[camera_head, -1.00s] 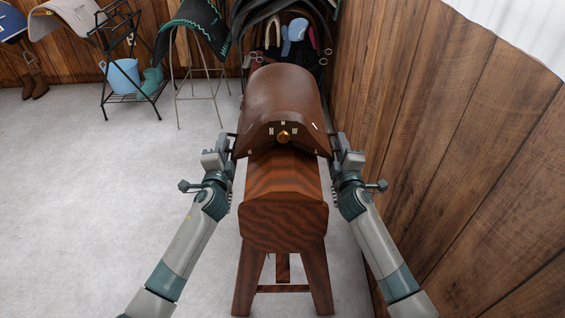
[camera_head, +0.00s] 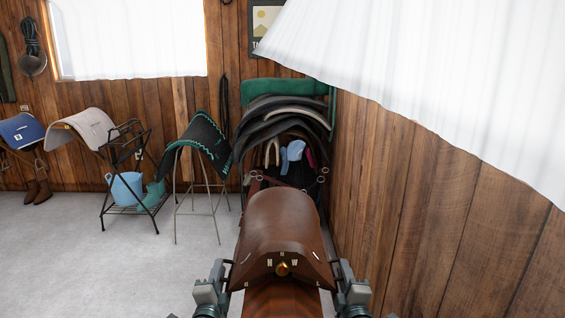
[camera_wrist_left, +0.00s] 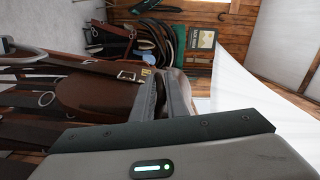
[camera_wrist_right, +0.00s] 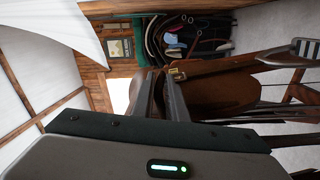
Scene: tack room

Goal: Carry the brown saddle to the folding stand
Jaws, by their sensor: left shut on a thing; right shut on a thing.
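The brown saddle (camera_head: 282,222) is at the lower middle of the head view, over a striped wooden trestle (camera_head: 283,301). I cannot tell whether it rests on it or is slightly lifted. My left gripper (camera_head: 229,268) is shut on the saddle's near left edge, my right gripper (camera_head: 338,268) on its near right edge. The saddle also shows beside the fingers in the left wrist view (camera_wrist_left: 95,95) and the right wrist view (camera_wrist_right: 225,93). A black metal stand (camera_head: 149,205) with crossed legs, apparently the folding stand, is at left; its top looks bare.
A loaded rack (camera_head: 243,183) stands behind the saddle. The wooden wall (camera_head: 430,220) is close at right; open floor (camera_head: 70,260) lies left.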

